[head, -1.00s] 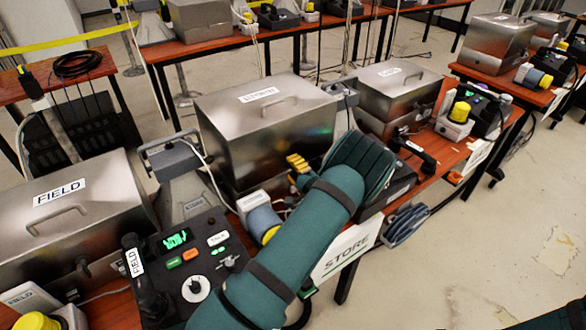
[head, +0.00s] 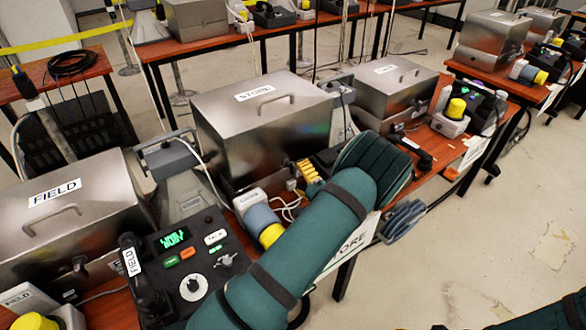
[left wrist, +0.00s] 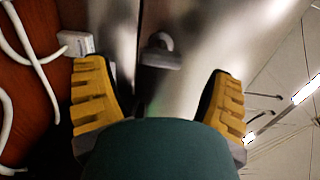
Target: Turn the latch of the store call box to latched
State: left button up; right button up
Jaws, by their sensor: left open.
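The store call box (head: 255,130) is a brushed metal box with a lid handle and a STORE label, in the middle of the head view. In the left wrist view, a small grey latch (left wrist: 160,52) with a rounded tab sits on the metal face (left wrist: 190,30). My left gripper (head: 308,171) is low at the box's front right, its yellow fingers partly hidden by my green arm. In the left wrist view the open left gripper (left wrist: 156,68) has a finger on each side of the latch, with nothing visibly held. My right gripper is out of view.
A FIELD box (head: 70,215) and its phone console (head: 190,255) stand at left. Another metal box (head: 385,85) stands to the right. The floor at right is open.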

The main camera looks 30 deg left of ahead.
pick_arm(q)
jog(key=v, duration=0.6)
jog(key=shift+d, duration=0.3)
jog(key=shift+s, duration=0.1)
